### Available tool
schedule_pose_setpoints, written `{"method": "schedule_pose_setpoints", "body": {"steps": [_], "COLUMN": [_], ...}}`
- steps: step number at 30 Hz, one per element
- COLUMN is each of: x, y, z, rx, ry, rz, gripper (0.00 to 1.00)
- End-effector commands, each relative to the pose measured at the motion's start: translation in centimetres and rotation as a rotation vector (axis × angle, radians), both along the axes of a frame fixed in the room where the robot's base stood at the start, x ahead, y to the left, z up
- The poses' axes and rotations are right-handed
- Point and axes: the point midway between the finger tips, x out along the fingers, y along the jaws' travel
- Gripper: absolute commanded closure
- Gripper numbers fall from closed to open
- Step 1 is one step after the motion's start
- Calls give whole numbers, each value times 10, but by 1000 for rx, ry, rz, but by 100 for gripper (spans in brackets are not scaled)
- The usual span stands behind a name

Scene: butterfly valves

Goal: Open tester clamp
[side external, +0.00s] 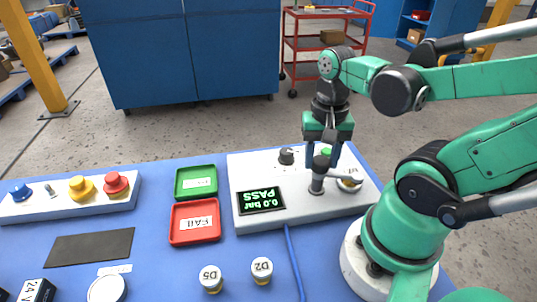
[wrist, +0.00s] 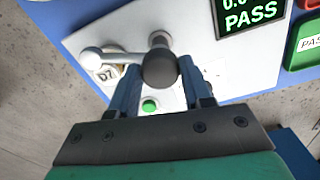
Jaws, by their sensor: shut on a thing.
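The tester (side external: 250,170) is a white box on the blue table, its display (side external: 261,199) reading "0.0 bar PASS". Its clamp has a grey post, a dark round knob (wrist: 160,68) and a grey arm (side external: 343,178). The arm reaches over a valve (side external: 350,186) marked D7, which also shows in the wrist view (wrist: 106,73). My gripper (side external: 322,160) points down over the clamp. Its two blue fingers are shut on the dark knob, one on each side. The fingers partly hide the knob in the side view.
A green button (wrist: 149,105) and a black knob (side external: 286,156) sit on the tester. Green PASS (side external: 196,182) and red FAIL (side external: 195,222) trays lie left of it. Valves D5 (side external: 211,279) and D2 (side external: 262,270) stand in front, beside a blue hose (side external: 294,265).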

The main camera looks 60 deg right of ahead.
Motion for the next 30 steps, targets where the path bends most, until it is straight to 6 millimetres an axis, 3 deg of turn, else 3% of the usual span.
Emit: {"method": "schedule_pose_setpoints", "body": {"steps": [30], "x": [1], "y": [1], "z": [0], "rx": [3], "ry": [1], "rz": [-940], "gripper": [100]}}
